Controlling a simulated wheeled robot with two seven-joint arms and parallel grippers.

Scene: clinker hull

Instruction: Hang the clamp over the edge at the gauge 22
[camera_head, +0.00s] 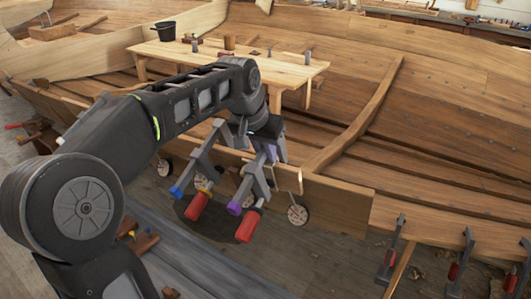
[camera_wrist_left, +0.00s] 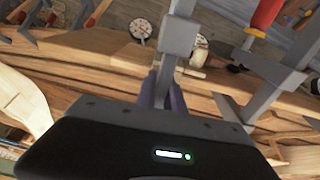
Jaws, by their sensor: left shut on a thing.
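My left gripper (camera_head: 270,150) is shut on a grey clamp (camera_head: 259,182) with a red handle, beside the plank edge (camera_head: 335,203). In the left wrist view, the gripper (camera_wrist_left: 162,92) closes on the clamp's grey bar (camera_wrist_left: 179,50). A second clamp (camera_head: 203,165) with a red handle is just left of it. Round white dial gauges show along the plank: one (camera_head: 297,214) right of the held clamp and one (camera_head: 165,168) further left. Two dials (camera_wrist_left: 140,28) also show in the wrist view. Their readings are too small to tell. My right gripper is out of view.
Several red-handled clamps, including one (camera_head: 393,250), hang on the plank at right. A curved rib (camera_head: 365,112) rises along the hull planking. Dark floor lies in front.

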